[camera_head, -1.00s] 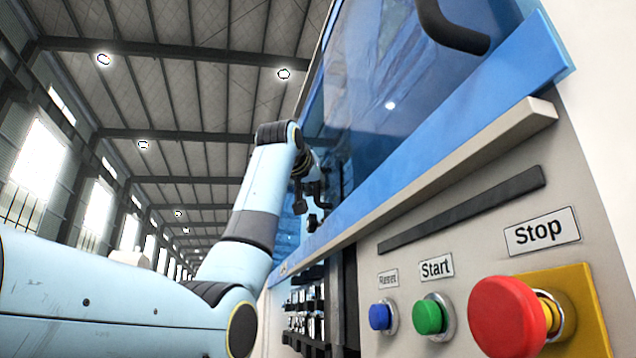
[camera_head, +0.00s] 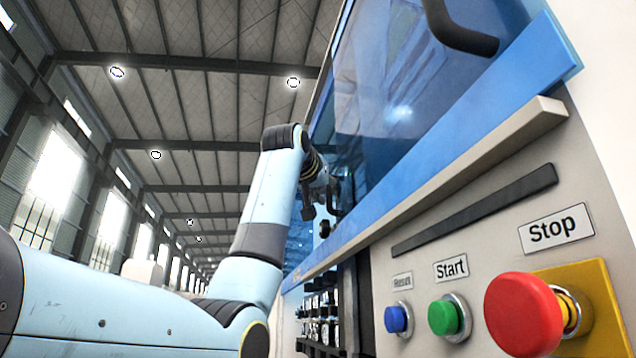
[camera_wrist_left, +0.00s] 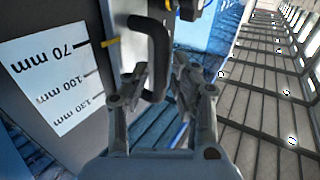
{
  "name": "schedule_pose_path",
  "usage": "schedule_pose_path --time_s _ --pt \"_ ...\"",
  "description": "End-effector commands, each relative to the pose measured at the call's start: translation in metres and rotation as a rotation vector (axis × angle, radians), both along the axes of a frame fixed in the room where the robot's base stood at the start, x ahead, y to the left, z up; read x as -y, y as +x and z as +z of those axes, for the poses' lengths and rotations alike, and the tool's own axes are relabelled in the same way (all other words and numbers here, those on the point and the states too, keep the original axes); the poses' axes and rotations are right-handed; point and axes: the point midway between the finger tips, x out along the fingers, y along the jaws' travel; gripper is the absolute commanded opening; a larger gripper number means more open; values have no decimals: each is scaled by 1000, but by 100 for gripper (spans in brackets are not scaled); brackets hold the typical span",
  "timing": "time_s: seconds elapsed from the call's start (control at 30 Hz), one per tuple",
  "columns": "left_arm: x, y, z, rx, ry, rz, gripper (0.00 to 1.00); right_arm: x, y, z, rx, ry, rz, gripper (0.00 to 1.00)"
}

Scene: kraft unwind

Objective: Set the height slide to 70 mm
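In the left wrist view a white scale plate (camera_wrist_left: 50,68) reads 70, 100 and 130 mm and appears turned over. A yellow pointer (camera_wrist_left: 110,42) sits at its edge, about level with the 70 mm line. A black bar handle (camera_wrist_left: 158,55) stands beside the pointer. My left gripper (camera_wrist_left: 160,72) has one finger on each side of the handle, with the pads close against it, and looks shut on it. In the head view my left gripper (camera_head: 318,208) is small and dark at the machine's left edge. My right gripper is not in view.
The machine front carries a blue Reset button (camera_head: 397,319), a green Start button (camera_head: 443,317) and a large red Stop button (camera_head: 523,312). A pale ledge (camera_head: 480,160) and a glass door with a black door handle (camera_head: 460,32) are above. Open hall lies left.

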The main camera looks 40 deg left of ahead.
Motion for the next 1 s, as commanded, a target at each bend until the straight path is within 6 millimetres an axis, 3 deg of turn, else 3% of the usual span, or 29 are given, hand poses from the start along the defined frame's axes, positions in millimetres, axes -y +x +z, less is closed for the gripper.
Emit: schedule_pose_path --time_s 0.2,0.43,0.6,1.0 --pt "14 -48 0 3 1 -1 25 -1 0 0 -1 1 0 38" --pt "25 -86 0 0 1 -1 25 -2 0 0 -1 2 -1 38" --pt "27 -96 -1 -3 0 0 25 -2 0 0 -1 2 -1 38" --pt "27 -96 -1 -3 0 0 25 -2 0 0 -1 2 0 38"
